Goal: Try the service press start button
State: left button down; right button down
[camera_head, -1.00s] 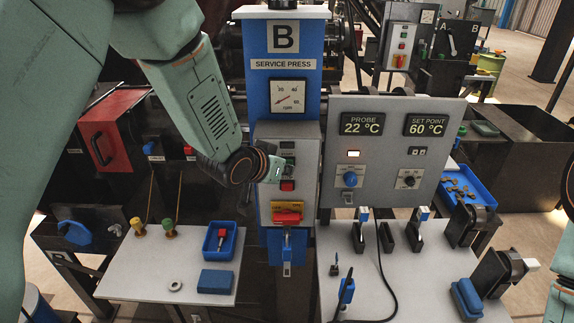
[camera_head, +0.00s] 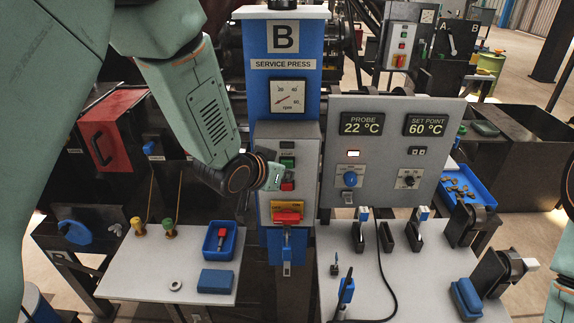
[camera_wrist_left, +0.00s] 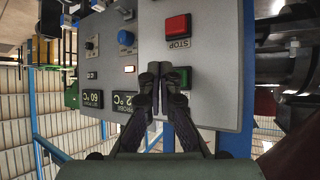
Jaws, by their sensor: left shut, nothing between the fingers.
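The service press control box (camera_head: 304,150) is on the blue column under the round gauge (camera_head: 288,98). A green button (camera_head: 287,162), likely the start button, sits above a red button (camera_head: 287,186). My left gripper (camera_head: 275,178) is in front of the box, just left of the red button and below the green one. In the left wrist view, its fingers (camera_wrist_left: 158,72) are shut and empty, beside the green button (camera_wrist_left: 184,77), which they partly cover. The red STOP button (camera_wrist_left: 177,25) is clear of them. I cannot tell whether the fingertips touch the panel. My right gripper is not in view.
A yellow-backed red switch (camera_head: 288,214) is lower on the box. The grey temperature panel (camera_head: 385,180) stands close on the right. A left table (camera_head: 140,275) holds a blue tray and block. The right table (camera_head: 410,290) carries a cable and black fixtures.

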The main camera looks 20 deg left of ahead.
pick_arm(q)
jog(key=s, duration=0.2)
jog(key=s+d, duration=0.1)
jog(key=s, duration=0.1)
jog(key=shift+s+d, duration=0.15)
jog(key=shift+s, duration=0.2)
dwell(0.5)
jog(key=c, duration=2.1)
grip_release()
